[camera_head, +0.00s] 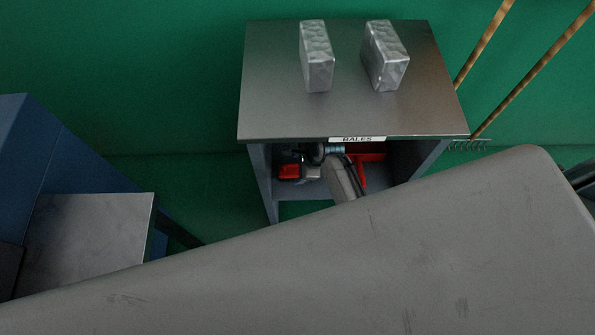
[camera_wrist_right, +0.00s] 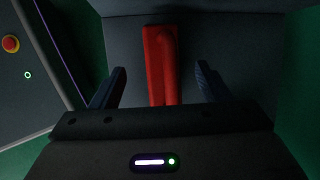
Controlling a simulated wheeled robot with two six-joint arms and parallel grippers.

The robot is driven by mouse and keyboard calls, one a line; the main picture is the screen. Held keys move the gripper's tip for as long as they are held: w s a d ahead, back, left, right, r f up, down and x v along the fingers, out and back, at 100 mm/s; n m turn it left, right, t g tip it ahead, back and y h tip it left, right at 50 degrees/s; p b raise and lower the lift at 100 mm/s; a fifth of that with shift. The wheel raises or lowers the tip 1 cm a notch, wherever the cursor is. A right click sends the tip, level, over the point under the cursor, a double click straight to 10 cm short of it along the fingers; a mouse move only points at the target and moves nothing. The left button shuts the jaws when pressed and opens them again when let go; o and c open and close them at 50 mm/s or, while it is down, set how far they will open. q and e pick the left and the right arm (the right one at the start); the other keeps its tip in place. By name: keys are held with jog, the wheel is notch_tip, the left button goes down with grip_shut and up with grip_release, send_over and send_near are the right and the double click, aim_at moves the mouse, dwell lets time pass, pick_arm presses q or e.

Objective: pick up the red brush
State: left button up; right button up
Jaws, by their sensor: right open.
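The red brush (camera_wrist_right: 160,62) lies on a dark shelf surface in the right wrist view, its long red body pointing toward my gripper. My right gripper (camera_wrist_right: 160,88) is open, one finger on each side of the near part of the brush, with gaps on both sides. In the head view, my right gripper (camera_head: 300,158) reaches into the open space under the metal table. A red piece (camera_head: 289,171), which looks like the brush, shows by it, partly hidden. My left gripper is not in view.
A second red object (camera_head: 374,153), perhaps a dustpan, is to the right under the metal table (camera_head: 270,110). Two silver wrapped blocks (camera_head: 318,68) (camera_head: 388,60) stand on top. The table's top edge and side panels (camera_head: 262,180) bound the space around the gripper.

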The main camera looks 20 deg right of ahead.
aim_at(292, 170)
jog(key=x, duration=0.3)
jog(key=shift+w+f, duration=0.2)
jog(key=shift+f, duration=0.2)
jog(key=c, duration=1.1)
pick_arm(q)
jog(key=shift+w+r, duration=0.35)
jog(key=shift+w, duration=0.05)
pick_arm(e)
jog(key=shift+c, duration=0.2)
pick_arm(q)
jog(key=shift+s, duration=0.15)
